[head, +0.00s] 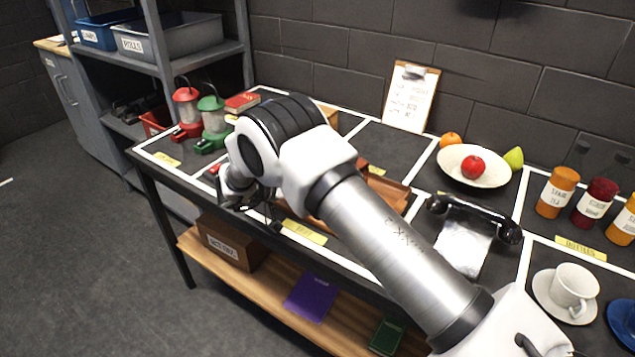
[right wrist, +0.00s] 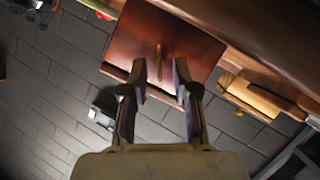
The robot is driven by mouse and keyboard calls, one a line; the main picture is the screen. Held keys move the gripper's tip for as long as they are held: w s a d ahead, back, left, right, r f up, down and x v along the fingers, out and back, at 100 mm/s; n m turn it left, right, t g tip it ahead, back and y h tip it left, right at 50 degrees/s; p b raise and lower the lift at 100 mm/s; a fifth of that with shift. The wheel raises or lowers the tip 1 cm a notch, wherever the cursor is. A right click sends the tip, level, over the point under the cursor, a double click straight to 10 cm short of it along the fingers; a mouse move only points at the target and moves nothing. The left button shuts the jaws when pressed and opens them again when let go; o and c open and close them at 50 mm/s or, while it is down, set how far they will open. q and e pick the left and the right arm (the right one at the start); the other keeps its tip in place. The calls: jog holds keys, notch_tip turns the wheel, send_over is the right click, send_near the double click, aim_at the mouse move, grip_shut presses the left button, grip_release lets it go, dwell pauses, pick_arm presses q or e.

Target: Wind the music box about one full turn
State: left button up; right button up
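In the right wrist view the music box shows as a reddish-brown wooden box (right wrist: 190,42) with a thin brass key (right wrist: 159,62) standing out from its face. My right gripper (right wrist: 160,80) is open, one finger on each side of the key, with gaps visible on both sides. Whether the fingertips reach the key's depth is hard to tell. In the head view my right arm crosses the table and hides the key and most of what lies behind it. Brown wood (head: 390,191) shows beside the arm; I cannot tell if it belongs to the box. My left gripper is out of view.
Red (head: 187,112) and green (head: 212,124) lanterns stand left of my arm. A black telephone handset (head: 475,217), a fruit plate (head: 490,178), labelled jars (head: 556,192) and a white cup (head: 573,288) are to the right. A clipboard (head: 409,97) leans against the wall.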

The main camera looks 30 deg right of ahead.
jog(key=shift+d+f, duration=0.3)
jog(key=shift+d, duration=0.35)
jog(key=shift+a+r, duration=0.1)
grip_shut()
